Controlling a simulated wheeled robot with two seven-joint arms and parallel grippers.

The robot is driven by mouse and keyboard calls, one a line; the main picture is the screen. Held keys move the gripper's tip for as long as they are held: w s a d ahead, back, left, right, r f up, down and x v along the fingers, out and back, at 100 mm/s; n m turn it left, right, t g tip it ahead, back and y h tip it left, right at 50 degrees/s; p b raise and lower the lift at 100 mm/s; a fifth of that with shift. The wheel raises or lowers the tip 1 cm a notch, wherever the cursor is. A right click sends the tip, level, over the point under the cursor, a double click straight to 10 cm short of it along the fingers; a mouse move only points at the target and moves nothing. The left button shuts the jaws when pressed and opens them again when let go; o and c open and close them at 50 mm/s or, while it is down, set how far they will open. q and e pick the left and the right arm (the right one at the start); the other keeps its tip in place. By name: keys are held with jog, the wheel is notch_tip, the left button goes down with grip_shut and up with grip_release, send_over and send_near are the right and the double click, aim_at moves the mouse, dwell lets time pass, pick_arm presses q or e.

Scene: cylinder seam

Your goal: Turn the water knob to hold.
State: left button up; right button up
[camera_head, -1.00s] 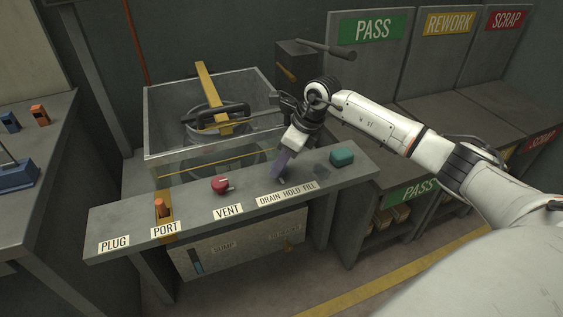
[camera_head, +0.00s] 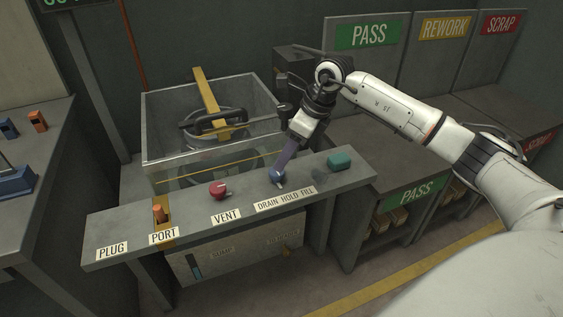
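The blue water knob (camera_head: 278,176) sits on the grey front shelf behind the label DRAIN HOLD FILL (camera_head: 285,199). A small pale mark shows on its front, near the label's middle; I cannot tell exactly where it points. My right gripper (camera_head: 284,161) is tilted downward just behind and above the knob, its fingers partly overlapping it in the picture. I cannot tell whether they touch it, or whether they are open or shut. My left gripper is not in view.
A red vent knob (camera_head: 218,189) and an orange plug (camera_head: 159,213) stand left on the shelf (camera_head: 115,227). A teal block (camera_head: 340,160) is at its right. Behind is a glass-walled tank (camera_head: 165,130) with a dark-handled vessel and yellow bar.

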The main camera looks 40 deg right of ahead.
jog(key=v, duration=0.4)
jog(key=shift+a, duration=0.1)
dwell(0.4)
